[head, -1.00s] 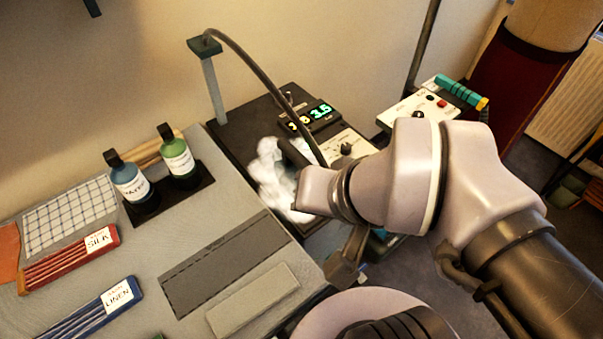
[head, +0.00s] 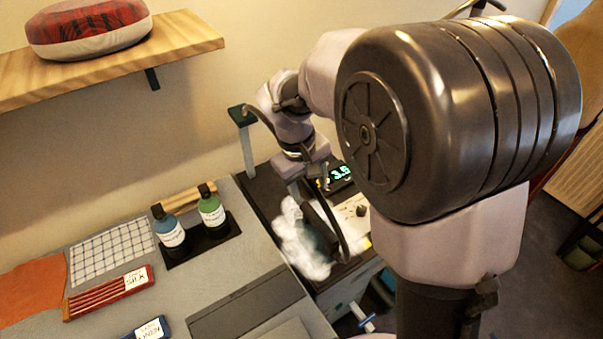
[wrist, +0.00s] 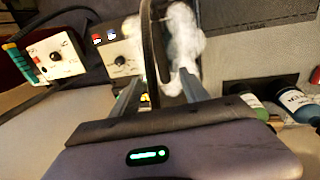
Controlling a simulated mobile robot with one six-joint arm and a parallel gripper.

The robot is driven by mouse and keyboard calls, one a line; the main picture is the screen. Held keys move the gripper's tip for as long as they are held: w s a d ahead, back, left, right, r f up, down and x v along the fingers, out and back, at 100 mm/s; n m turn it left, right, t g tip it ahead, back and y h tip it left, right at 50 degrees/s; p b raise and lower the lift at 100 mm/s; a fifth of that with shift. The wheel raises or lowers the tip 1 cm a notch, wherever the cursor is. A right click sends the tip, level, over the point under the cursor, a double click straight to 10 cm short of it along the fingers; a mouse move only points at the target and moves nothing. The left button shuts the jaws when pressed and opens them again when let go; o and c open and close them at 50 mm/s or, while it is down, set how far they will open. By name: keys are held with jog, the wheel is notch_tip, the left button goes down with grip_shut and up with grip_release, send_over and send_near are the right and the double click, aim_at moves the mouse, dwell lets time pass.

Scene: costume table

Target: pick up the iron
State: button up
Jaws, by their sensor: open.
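The iron (head: 318,222) is a dark shape standing on the station beside the table, half wrapped in white steam. In the wrist view the dark iron (wrist: 168,62) shows beyond and between my fingers, with a dark hose beside it. My gripper (head: 303,188) is above the iron and points down at it. In the wrist view my gripper (wrist: 160,78) is open, with one finger on either side of the dark shape. I cannot tell whether a finger touches it. Steam hides part of the iron.
The hose rises to a post (head: 246,150) at the back. The station has a lit display (head: 340,173). Two bottles (head: 170,232) stand left on the grey table (head: 225,275). A wooden shelf (head: 120,65) juts from the wall above. A control box (wrist: 55,58) stands nearby.

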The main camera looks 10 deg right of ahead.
aim_at(316, 218)
jog(key=f+b, duration=0.1)
jog(key=f, duration=0.3)
jog(key=d+f+b, duration=0.1)
jog(key=f, duration=0.2)
jog(key=d+f+b, duration=0.1)
jog(key=f+b, duration=0.1)
jog(key=f, duration=0.2)
jog(key=shift+w+d+f, duration=0.1)
jog(key=shift+w+f, duration=0.2)
jog(key=shift+w, duration=0.05)
jog(key=f, duration=0.1)
jog(key=f+b, duration=0.1)
jog(key=f, duration=0.1)
jog(key=w+f+b, duration=0.1)
jog(key=f, duration=0.1)
jog(key=shift+d, duration=0.25)
jog(key=shift+r, duration=0.15)
jog(key=shift+c, duration=0.2)
grip_shut()
